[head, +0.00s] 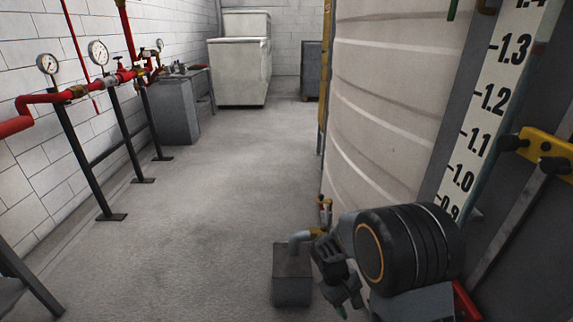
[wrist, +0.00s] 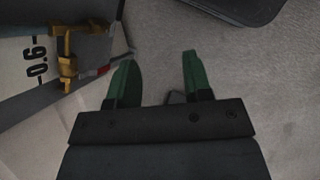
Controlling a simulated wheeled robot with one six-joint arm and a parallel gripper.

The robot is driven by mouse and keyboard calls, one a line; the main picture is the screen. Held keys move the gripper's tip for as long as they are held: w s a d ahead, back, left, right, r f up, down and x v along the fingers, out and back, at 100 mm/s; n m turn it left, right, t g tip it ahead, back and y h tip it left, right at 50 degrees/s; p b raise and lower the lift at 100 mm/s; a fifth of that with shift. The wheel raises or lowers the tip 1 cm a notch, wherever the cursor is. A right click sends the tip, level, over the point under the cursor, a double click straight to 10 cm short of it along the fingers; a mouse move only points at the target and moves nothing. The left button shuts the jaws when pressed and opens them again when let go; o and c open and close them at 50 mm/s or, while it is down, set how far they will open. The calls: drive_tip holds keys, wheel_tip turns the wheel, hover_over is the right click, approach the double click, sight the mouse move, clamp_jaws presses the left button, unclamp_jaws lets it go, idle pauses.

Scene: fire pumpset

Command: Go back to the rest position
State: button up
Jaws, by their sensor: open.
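My gripper (wrist: 159,57) shows in the wrist view with its two green fingers spread apart. Nothing is between them, and bare grey floor lies beyond. In the head view my gripper (head: 342,311) is low, right of centre, pointing down, with only a bit of green showing at its tip. My arm's dark links fill the lower right there and hide part of the tank's foot. No object is held.
A large pale tank (head: 385,110) with a white level scale (head: 490,105) stands close on the right. Brass fittings (wrist: 68,62) are left of the fingers. A grey block (head: 292,277) stands near my gripper. Red piping (head: 65,96) lines the left wall. The middle floor is clear.

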drive_tip(key=s+r+m+t+y+p, duration=0.2)
drive_tip(key=r+p, duration=0.5)
drive_tip(key=r, duration=1)
drive_tip(key=s+r+m+t+y+p, duration=0.2)
drive_tip(key=s+r+t+p, duration=0.3)
drive_tip(key=r, duration=1.2)
drive_tip(key=m+p, duration=0.1)
drive_tip(key=p, duration=0.2)
drive_tip(key=shift+m+t+y, duration=0.3)
drive_tip(key=shift+m, duration=0.1)
drive_tip(key=shift+a+r, duration=0.1)
